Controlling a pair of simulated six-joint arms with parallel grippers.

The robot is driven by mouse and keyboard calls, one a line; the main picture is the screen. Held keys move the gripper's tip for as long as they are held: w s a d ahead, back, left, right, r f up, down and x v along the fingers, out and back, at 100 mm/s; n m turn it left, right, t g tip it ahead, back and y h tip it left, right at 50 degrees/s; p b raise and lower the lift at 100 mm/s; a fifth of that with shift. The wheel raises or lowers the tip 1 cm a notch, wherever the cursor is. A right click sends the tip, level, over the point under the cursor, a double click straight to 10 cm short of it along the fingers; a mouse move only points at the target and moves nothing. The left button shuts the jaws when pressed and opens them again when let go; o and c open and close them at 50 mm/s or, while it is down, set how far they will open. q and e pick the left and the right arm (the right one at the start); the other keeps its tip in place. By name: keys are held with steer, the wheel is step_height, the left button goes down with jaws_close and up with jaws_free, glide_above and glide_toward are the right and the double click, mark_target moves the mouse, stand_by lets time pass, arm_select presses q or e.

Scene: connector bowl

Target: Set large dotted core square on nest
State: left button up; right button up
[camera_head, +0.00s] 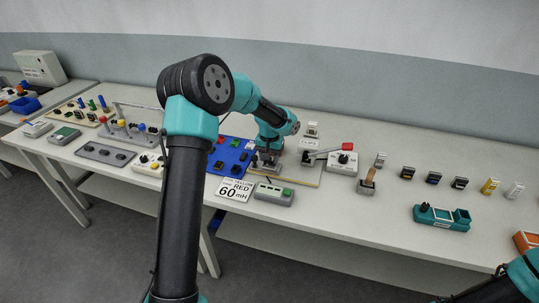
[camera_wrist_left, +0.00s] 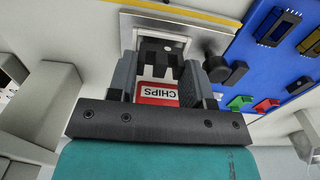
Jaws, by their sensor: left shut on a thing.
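My left gripper (camera_head: 266,160) reaches down beside the blue board, over a pale plate with a metal fixture. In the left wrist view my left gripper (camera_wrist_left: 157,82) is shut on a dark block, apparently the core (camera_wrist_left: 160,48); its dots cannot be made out. The core is over or against a square metal frame, apparently the nest (camera_wrist_left: 199,34); I cannot tell whether it is seated or square. A red and white label reading CHIPS (camera_wrist_left: 157,93) shows between the fingers. My right gripper is out of view.
The blue board (camera_head: 226,156) with dark, red and green parts lies close left of the gripper. A card reading 60 mH (camera_head: 234,190) and a grey box with a green top (camera_head: 274,194) stand in front. A black knob (camera_wrist_left: 216,68) is beside the fingers.

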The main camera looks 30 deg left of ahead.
arm_select(q)
steer(key=shift+f, duration=0.4)
steer(key=shift+f, duration=0.1)
steer(key=o, duration=1)
step_height(320, 180, up, 18)
steer(key=shift+f, duration=0.25)
stand_by(0.4)
